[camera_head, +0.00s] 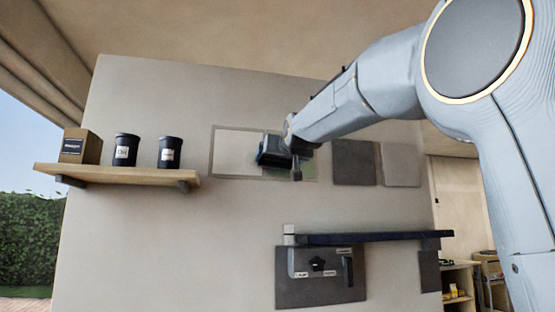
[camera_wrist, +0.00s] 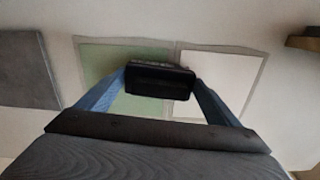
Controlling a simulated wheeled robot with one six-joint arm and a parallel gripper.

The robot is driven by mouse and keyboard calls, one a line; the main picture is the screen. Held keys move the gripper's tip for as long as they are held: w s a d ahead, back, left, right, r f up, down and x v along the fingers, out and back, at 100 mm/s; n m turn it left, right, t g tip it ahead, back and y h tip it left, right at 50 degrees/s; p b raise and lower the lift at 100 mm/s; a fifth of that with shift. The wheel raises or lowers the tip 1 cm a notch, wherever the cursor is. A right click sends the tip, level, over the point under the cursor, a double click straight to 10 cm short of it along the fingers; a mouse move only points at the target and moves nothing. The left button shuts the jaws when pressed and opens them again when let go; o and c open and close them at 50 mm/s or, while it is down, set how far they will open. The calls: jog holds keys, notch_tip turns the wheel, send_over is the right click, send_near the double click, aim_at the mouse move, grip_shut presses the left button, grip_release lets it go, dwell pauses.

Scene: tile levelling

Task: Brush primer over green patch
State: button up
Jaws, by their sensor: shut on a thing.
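The green patch (camera_wrist: 105,62) is a pale green square on the wall, next to a white square (camera_wrist: 210,85) in the same thin frame. In the head view the green patch (camera_head: 312,171) is mostly hidden behind my gripper. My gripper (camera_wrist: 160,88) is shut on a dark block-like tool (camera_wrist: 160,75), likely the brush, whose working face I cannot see. The tool (camera_head: 270,152) is in front of the border between the two squares. I cannot tell whether it touches the wall.
A wooden shelf (camera_head: 115,173) at left holds a cardboard box (camera_head: 80,146) and two black cans (camera_head: 125,150). A dark tile (camera_head: 354,162) and a grey tile (camera_head: 400,165) are on the wall at right. Below are a dark ledge (camera_head: 370,238) and a tool panel (camera_head: 300,290).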

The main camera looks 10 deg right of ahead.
aim_at(288, 162)
jog(key=shift+w, duration=0.2)
jog(key=shift+d, duration=0.15)
jog(key=shift+d, duration=0.85)
jog(key=shift+d+f+b, duration=0.15)
jog(key=shift+d+b, duration=0.15)
jog(key=shift+b, duration=0.65)
jog(key=shift+s+d+b, duration=0.1)
jog(key=shift+d+b, duration=0.35)
jog(key=shift+b, duration=0.45)
